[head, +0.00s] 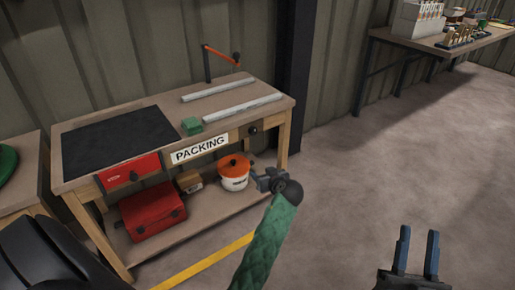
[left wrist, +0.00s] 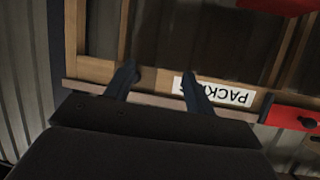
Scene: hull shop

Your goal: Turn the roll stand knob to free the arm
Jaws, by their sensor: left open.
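The roll stand (head: 207,65) is a thin black post at the back of the packing bench, with an orange arm (head: 222,55) sloping down to the right. A small dark knob (head: 237,57) shows at the arm's outer end. My left gripper (head: 262,180) is in front of the bench's right end, below the top and well away from the stand. In the left wrist view its fingers (left wrist: 158,72) are apart and empty, with the bench front beyond. My right gripper (head: 419,232) is open and empty over the floor at lower right. The roll stand does not show in the left wrist view.
The packing bench (head: 160,184) carries a black mat (head: 118,140), a green block (head: 191,125) and two pale bars (head: 228,108). A black knob (head: 253,129) is on its front. A red case (head: 152,212) and white pot (head: 233,178) occupy its shelf. Floor at right is clear.

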